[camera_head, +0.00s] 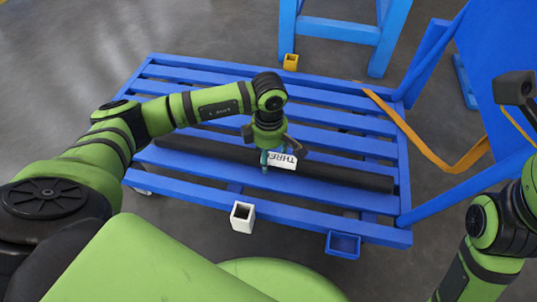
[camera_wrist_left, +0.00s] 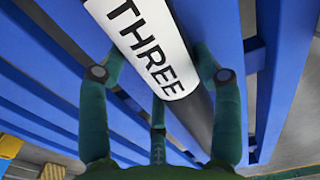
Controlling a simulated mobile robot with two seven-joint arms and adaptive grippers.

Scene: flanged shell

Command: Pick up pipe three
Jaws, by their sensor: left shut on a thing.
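Pipe three is a long dark pipe (camera_head: 345,178) lying lengthwise over the blue slatted cart (camera_head: 345,222) in the head view. Its white label reads "THREE". In the left wrist view, the labelled pipe (camera_wrist_left: 152,50) runs diagonally between green fingers. I cannot tell whether the pipe touches the slats. My right gripper is not visible, only part of that arm.
A white square socket (camera_head: 242,216) and a blue one (camera_head: 343,245) sit at the cart's near edge, and a yellow one (camera_head: 290,62) at its far edge. A blue frame (camera_head: 340,30) stands behind. An orange strap (camera_head: 440,158) hangs at the right.

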